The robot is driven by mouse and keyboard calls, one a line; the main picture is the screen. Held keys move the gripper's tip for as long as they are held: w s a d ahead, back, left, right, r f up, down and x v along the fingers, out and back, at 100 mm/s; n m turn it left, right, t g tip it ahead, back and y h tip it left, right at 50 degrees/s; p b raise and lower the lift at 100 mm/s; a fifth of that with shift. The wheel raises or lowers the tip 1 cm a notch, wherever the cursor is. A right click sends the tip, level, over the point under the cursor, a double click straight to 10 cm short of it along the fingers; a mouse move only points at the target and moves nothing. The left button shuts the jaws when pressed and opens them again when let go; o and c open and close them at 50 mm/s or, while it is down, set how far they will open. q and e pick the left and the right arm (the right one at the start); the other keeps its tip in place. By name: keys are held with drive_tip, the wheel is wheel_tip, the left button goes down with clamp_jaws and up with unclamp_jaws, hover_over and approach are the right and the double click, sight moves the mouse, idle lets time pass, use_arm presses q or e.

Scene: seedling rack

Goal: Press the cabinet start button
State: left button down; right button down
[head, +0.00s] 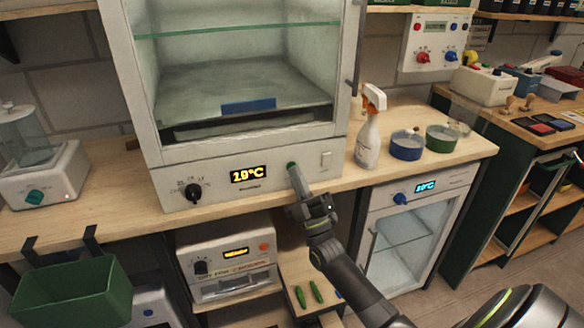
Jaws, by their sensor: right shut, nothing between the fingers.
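The white cabinet (222,150) with a glass chamber stands on the wooden bench. Its lower front panel has a black knob (193,191), a lit display (248,174) and a pale rocker switch (326,160). A small green button (290,165) shows on the panel right of the display. My right gripper (296,174) is shut and empty, its tip at the green button and covering part of it. I cannot tell whether the tip touches or presses it. My left gripper is not in view.
Below the bench are a smaller oven (228,262) and a glass-door cooler (414,230). A green bin (72,290) hangs at the left.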

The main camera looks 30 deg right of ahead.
drive_tip(key=shift+w, duration=0.15)
idle(0.4)
drive_tip(key=shift+s+a+p, duration=0.15)
drive_tip(key=shift+s+p, duration=0.35)
drive_tip(key=shift+s, duration=0.3)
drive_tip(key=s+p, duration=0.1)
drive_tip(key=s, duration=0.1)
drive_tip(key=s+a+p, duration=0.1)
drive_tip(key=s, duration=0.2)
drive_tip(key=shift+a, duration=0.1)
drive_tip(key=shift+w, duration=0.1)
idle(0.6)
